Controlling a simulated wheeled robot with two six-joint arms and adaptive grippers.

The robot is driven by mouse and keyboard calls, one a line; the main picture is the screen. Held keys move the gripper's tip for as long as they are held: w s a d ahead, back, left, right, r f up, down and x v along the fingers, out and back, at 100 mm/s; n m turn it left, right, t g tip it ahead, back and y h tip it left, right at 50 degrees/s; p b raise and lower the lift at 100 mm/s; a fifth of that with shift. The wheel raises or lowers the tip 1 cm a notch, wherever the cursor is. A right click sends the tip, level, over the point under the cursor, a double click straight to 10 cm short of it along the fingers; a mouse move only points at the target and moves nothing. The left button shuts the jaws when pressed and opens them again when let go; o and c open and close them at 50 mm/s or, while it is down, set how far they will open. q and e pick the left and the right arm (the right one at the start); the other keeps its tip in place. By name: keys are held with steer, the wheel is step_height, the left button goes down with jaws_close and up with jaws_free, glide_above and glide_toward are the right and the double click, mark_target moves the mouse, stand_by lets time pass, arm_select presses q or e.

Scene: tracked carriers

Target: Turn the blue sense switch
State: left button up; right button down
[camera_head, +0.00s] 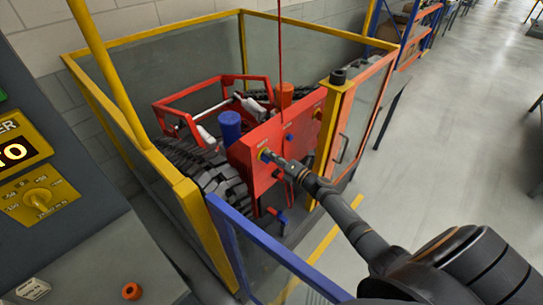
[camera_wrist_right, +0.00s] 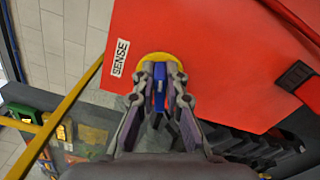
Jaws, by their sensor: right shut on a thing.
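The blue sense switch (camera_wrist_right: 159,82) sits on a yellow round plate (camera_wrist_right: 155,58) on the red panel, beside a white label reading SENSE (camera_wrist_right: 120,57). My right gripper (camera_wrist_right: 160,90) is shut on the switch, one finger on each side of it. In the head view, my right arm reaches from the lower right to the red carrier's panel (camera_head: 283,140), with the right gripper (camera_head: 272,158) at the switch, which is mostly hidden there. My left gripper is not in view.
The red tracked carrier stands inside a pen with yellow posts (camera_head: 188,205) and clear panels. A blue bar (camera_head: 270,245) crosses in front. A grey console with a yellow knob (camera_head: 38,199) stands at left.

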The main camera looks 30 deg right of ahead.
steer(key=shift+f+m+p, duration=0.15)
steer(key=shift+m+p, duration=0.15)
steer(key=shift+m, duration=1.6)
steer(key=c, duration=1.4)
jaws_free()
steer(key=shift+s+d+f, duration=0.1)
steer(key=v, duration=1.1)
steer(key=shift+s, duration=0.35)
steer(key=shift+d, duration=0.15)
